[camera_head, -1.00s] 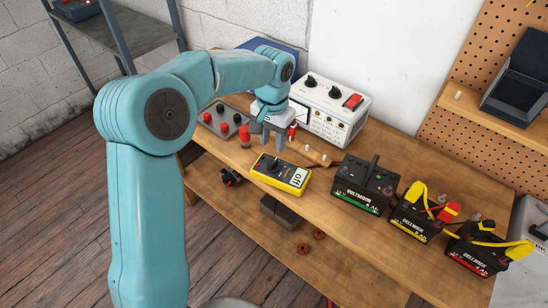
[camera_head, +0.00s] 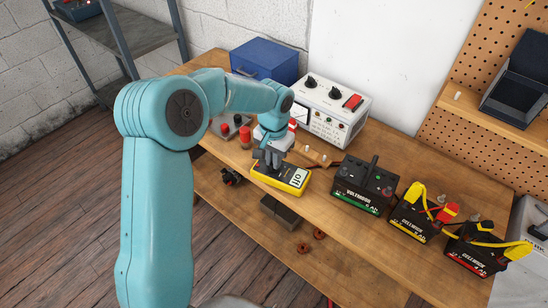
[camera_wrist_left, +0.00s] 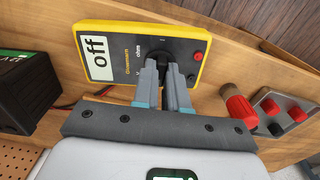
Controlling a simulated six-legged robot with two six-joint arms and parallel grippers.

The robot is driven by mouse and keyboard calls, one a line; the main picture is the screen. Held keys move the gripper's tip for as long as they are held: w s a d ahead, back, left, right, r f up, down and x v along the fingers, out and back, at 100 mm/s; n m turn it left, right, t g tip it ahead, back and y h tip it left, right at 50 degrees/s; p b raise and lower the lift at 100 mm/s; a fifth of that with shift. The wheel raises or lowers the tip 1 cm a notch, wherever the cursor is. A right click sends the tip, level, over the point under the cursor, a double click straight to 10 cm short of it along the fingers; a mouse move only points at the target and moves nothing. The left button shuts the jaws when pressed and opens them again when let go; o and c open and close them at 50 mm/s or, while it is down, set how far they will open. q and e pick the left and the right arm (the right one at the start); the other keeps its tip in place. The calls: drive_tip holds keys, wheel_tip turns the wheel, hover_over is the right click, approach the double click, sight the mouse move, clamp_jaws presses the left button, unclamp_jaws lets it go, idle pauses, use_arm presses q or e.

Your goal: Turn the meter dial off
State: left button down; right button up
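The yellow-and-black meter (camera_head: 293,180) lies on the bench, its white display reading "off". It fills the top of the left wrist view (camera_wrist_left: 120,62), where its black round dial (camera_wrist_left: 159,56) shows partly behind the fingertips. My left gripper (camera_head: 268,158) is over the meter's dial end, pointing down. In the left wrist view its two grey fingers (camera_wrist_left: 163,72) reach the dial with a narrow gap between them. I cannot tell whether they press on the dial. In the head view the gripper hides the dial. My right gripper is not in view.
A white power supply (camera_head: 330,108) and a blue box (camera_head: 264,62) stand behind. A red-capped post (camera_head: 245,137) and a grey plate with red knobs (camera_wrist_left: 285,112) are beside the gripper. Several black batteries (camera_head: 362,186) stand to the right. The bench front is mostly clear.

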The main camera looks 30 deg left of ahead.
use_arm(q)
drive_tip(key=shift+f+b, duration=0.15)
drive_tip(key=shift+b, duration=0.15)
drive_tip(key=shift+n, duration=0.7)
drive_tip(key=c, duration=1.2)
unclamp_jaws()
drive_tip(key=shift+o, duration=0.2)
wheel_tip(320, 180, up, 17)
drive_tip(key=shift+f, duration=0.15)
